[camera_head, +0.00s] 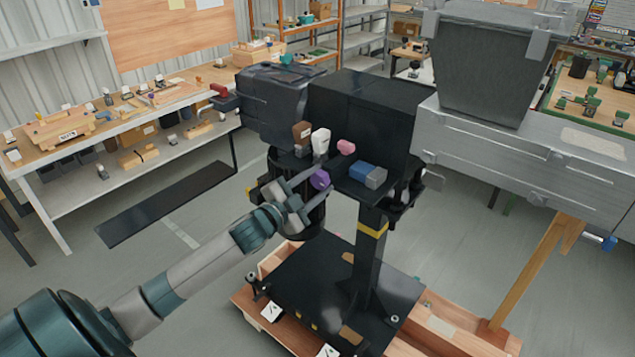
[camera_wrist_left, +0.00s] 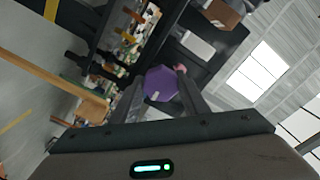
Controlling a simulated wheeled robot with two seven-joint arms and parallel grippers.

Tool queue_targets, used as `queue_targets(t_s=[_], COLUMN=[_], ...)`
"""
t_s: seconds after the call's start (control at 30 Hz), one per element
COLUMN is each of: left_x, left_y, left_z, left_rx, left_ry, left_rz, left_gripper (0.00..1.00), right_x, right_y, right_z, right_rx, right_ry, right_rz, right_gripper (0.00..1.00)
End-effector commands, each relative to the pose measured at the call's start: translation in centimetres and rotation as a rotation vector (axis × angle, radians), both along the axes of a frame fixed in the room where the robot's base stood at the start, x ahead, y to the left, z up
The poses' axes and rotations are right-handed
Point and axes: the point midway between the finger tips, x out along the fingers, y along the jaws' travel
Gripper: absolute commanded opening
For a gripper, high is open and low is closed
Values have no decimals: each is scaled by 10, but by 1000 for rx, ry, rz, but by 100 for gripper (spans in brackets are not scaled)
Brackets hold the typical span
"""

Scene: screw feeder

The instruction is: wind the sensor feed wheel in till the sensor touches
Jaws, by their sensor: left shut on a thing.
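A purple faceted wheel (camera_head: 320,179) sits at the front lower side of the black screw feeder (camera_head: 362,110) in the head view. My left gripper (camera_head: 314,183) reaches up to it from the lower left and is shut on it, one finger on each side. In the left wrist view the purple wheel (camera_wrist_left: 161,83) lies between the two finger ends (camera_wrist_left: 160,92). I cannot clearly pick out the sensor or whether it touches anything. My right gripper is not in view.
A white knob (camera_head: 320,142), a brown block (camera_head: 302,133), a pink knob (camera_head: 346,147) and a blue-grey block (camera_head: 367,174) sit close around the wheel. A grey hopper (camera_head: 480,75) stands at right. The black post (camera_head: 370,245) rises from a dark base plate (camera_head: 325,285).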

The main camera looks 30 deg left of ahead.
Motion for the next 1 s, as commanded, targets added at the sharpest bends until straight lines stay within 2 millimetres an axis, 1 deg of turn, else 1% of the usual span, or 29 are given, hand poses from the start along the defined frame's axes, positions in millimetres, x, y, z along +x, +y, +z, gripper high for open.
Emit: queue_targets(t_s=[0.23, 0.57, 0.6, 0.63, 0.67, 1.0], left_x=[0, 0, 0, 0, 0, -1], left_y=[0, 0, 0, 0, 0, 0], left_z=[0, 0, 0, 0, 0, 0], left_rx=[48, 50, 50, 50, 50, 48], left_ry=[-4, -4, -4, -4, -4, -4], left_rz=[0, 0, 0, 0, 0, 0], left_gripper=[19, 19, 48, 55, 60, 60], right_x=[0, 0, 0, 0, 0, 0], right_y=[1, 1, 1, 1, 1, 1], right_z=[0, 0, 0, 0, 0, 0], right_rx=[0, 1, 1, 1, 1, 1], right_ry=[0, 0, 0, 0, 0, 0], right_rz=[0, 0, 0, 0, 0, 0], right_gripper=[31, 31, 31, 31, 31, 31])
